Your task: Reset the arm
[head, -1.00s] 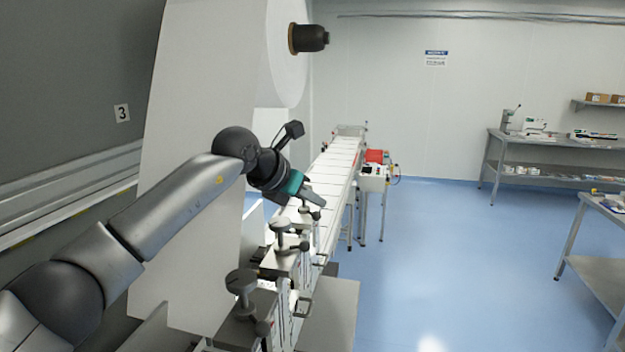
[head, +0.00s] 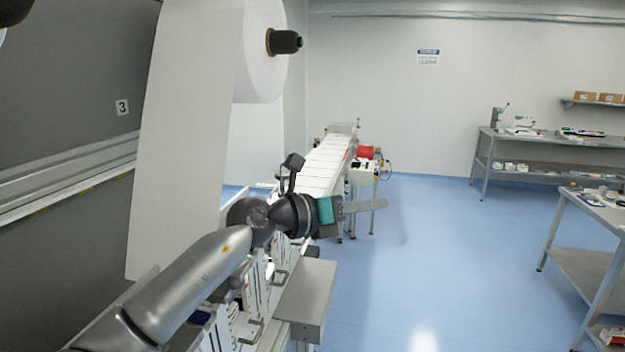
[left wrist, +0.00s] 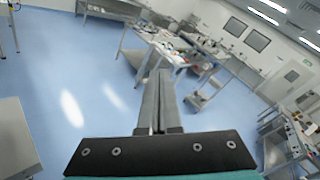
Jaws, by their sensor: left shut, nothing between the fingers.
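My left arm comes in from the lower left in the head view and reaches across the front of the web machine. My left gripper (head: 366,207) is shut and empty, its fingers pointing right over the blue floor. In the left wrist view the two fingers (left wrist: 157,100) lie side by side with nothing between them, and open floor and tables show beyond. My right gripper is in neither view.
A white paper roll (head: 262,60) with a hanging sheet stands behind the arm. A conveyor (head: 325,165) runs away behind the gripper. A grey metal box (head: 306,295) is below it. Steel tables (head: 590,215) stand at the right. The blue floor (head: 440,250) between is clear.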

